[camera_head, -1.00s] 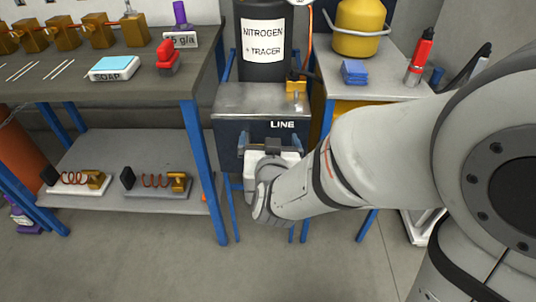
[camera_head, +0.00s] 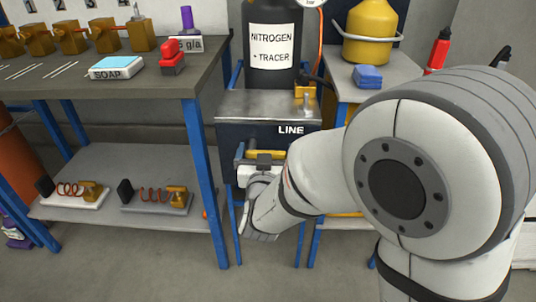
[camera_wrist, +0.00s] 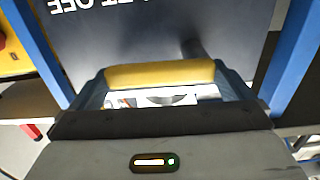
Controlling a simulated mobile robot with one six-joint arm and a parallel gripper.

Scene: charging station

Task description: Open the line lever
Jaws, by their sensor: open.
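The line lever is a yellow horizontal bar (camera_head: 266,154) on the front of the dark box marked LINE (camera_head: 250,136). The lever also shows in the wrist view (camera_wrist: 160,73), lying crosswise at the far end of my gripper. My gripper (camera_head: 262,162) is at the box front, just at the lever. In the wrist view my gripper (camera_wrist: 160,88) is open, with one finger near each end of the yellow bar. I cannot tell whether the fingers touch it. A pale metal part shows behind the bar. My wrist hides the lower box front in the head view.
A nitrogen cylinder (camera_head: 272,45) stands on the box. Blue legs (camera_head: 205,180) flank the box.

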